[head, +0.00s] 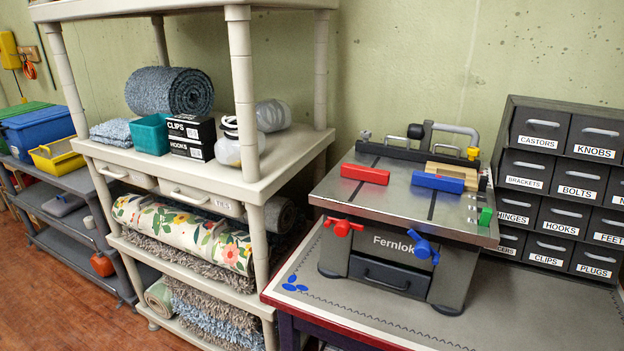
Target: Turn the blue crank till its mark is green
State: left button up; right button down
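The blue crank (422,249) is a lobed knob on the front right of a grey bench machine (395,205) labelled Fernlok. A similar red crank (342,227) sits to its left on the same front. A blue block (437,182) and a red block (365,173) lie on the machine's metal top. A small green piece (486,216) is at the top's right edge. I cannot tell which part is the blue crank's mark or its colour. Neither of my grippers is in view.
The machine stands on a workbench (520,318) with free room in front. A labelled drawer cabinet (560,185) stands close on the right. A beige shelf unit (242,95) with rugs, a teal bin (150,134) and jars stands left. Blue paint marks are on the bench's left.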

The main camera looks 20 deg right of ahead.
aim_at(423, 250)
jog(key=u, duration=1.75)
jog(key=i, duration=0.9)
jog(key=z, duration=2.65)
